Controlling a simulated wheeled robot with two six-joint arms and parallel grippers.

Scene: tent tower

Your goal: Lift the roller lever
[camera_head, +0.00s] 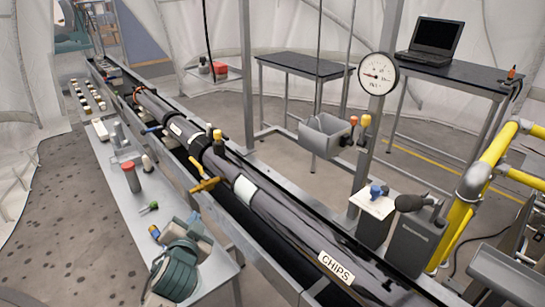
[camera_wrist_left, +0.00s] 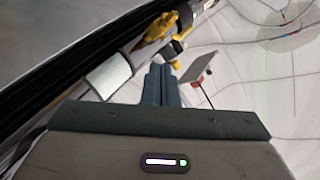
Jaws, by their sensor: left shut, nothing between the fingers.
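No part is labelled as the roller lever, and I cannot tell which handle it is. Candidates in the head view are a yellow handle (camera_head: 204,185) beside the long black pipe, a red knob (camera_head: 353,120) and yellow knob (camera_head: 365,120) by a grey bin, and a black-knobbed handle (camera_head: 409,203) by the grey boxes. The yellow handle seems to show in the left wrist view (camera_wrist_left: 156,30). My left gripper (camera_head: 201,224) is over the side bench, apart from the pipe. Its teal fingers (camera_wrist_left: 160,83) are together and empty in the wrist view. My right gripper is out of sight.
The black pipe (camera_head: 275,225) in its metal frame crosses the scene, with a CHIPS label near the front. The grey bench (camera_head: 130,215) holds a red-capped cup (camera_head: 131,177) and small parts. Yellow pipework (camera_head: 489,165) stands at right. A laptop table (camera_head: 455,75) is behind.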

